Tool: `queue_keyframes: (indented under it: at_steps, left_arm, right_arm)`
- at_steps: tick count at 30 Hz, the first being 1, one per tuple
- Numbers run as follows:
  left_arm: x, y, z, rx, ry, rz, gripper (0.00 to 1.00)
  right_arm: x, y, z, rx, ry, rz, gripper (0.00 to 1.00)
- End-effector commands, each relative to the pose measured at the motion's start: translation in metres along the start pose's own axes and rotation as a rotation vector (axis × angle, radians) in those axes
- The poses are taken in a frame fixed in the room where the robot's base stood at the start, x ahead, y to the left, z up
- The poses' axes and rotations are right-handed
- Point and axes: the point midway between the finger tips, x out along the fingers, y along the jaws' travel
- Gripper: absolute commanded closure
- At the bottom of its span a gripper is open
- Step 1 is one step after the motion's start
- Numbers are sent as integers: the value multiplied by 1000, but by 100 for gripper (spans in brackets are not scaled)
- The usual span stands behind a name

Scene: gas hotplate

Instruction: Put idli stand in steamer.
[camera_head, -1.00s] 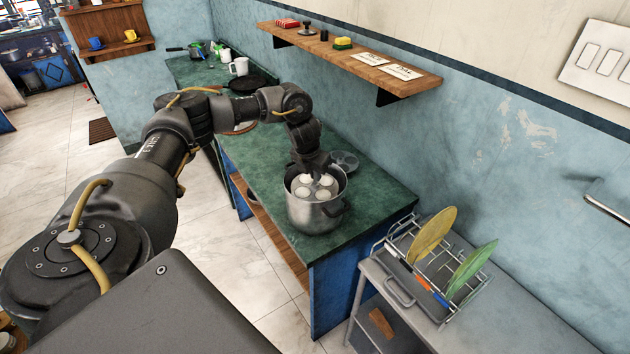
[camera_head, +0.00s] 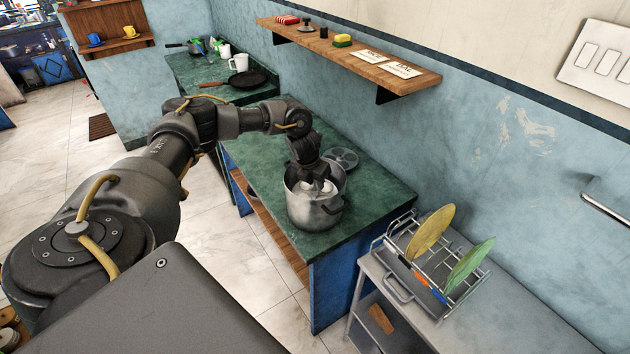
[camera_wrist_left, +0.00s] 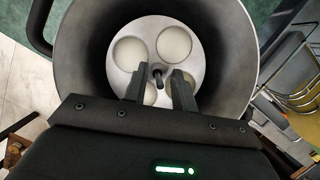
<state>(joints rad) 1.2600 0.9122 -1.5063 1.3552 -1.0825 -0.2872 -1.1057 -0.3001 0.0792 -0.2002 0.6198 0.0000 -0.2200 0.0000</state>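The steamer (camera_head: 314,213) is a silvery metal pot with dark handles on the green counter. The idli stand (camera_wrist_left: 201,60), a grey metal plate with several round white idlis, sits inside the steamer, below its rim. In the left wrist view the steamer's wall (camera_wrist_left: 229,62) surrounds it. My left gripper (camera_head: 318,184) reaches down into the pot's mouth. Its two fingers (camera_wrist_left: 159,84) are apart, either side of the stand's central stem (camera_wrist_left: 157,72), with visible gaps to it. The stand's lower part is hidden. My right gripper is not in view.
A round metal lid-like disc (camera_head: 343,158) lies behind the pot on the counter (camera_head: 375,190). A wall shelf (camera_head: 350,56) hangs above. A dish rack (camera_head: 425,262) with plates stands at the right. A dark pan (camera_head: 247,82) is further back.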

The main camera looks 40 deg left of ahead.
Motion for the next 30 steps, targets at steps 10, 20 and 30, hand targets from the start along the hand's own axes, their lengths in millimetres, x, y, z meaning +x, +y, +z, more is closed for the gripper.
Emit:
queue_keyframes:
  at_steps: [10,20,30]
  left_arm:
    - [-5,0,1,0,-1,-1,73]
    - [-64,-1,2,2,-7,-2,73]
    - [-117,0,1,1,-2,0,73]
  right_arm:
    - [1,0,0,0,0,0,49]
    - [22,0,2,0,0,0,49]
    - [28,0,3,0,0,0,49]
